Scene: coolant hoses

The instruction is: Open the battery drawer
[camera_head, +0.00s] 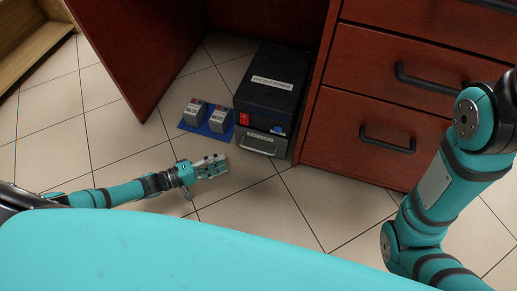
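The black backup power unit (268,88) stands on the floor under the desk, with a white label on top. The battery drawer (262,141) is at the bottom of its front, with a small label and a pale handle (256,151). The drawer looks closed, flush with the front. My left gripper (220,164) is low over the floor, left of the drawer handle and apart from it. I cannot tell how far its fingers are spread. My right arm crosses the right side, but its gripper is out of view.
Two grey batteries (195,111) (219,120) stand on a blue mat (193,128) left of the unit. The unit has a red switch (244,119) and a blue knob (277,129). A red-brown drawer cabinet (345,140) stands close on the right. The tiled floor in front is clear.

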